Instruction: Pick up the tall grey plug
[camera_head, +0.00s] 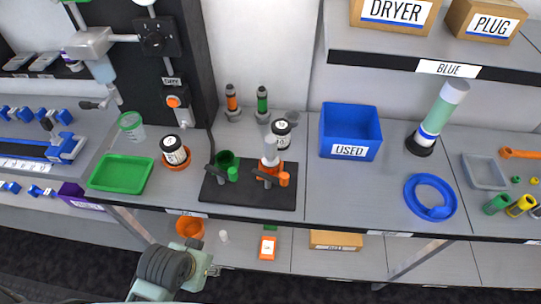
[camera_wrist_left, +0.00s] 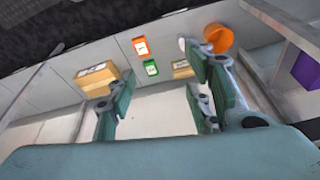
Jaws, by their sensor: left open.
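A small pale grey upright cylinder (camera_head: 223,237), likely the tall grey plug, stands on the lower shelf beside an orange bucket (camera_head: 190,226). It is too small to be sure. In the left wrist view a pale piece (camera_wrist_left: 182,44) shows beside the same bucket (camera_wrist_left: 219,37), partly behind a finger. My left gripper (camera_head: 211,265) is low in front of the bench, nearer than the cylinder and apart from it. In the left wrist view its fingers (camera_wrist_left: 160,92) are spread with nothing between them. My right gripper is not in view.
The bench's front edge overhangs the lower shelf. An orange box (camera_head: 267,249) and a cardboard box (camera_head: 336,240) sit on that shelf. A bench leg (camera_head: 415,262) stands to the right. A black fixture plate (camera_head: 250,194), green tray (camera_head: 121,173) and blue bin (camera_head: 350,129) are on top.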

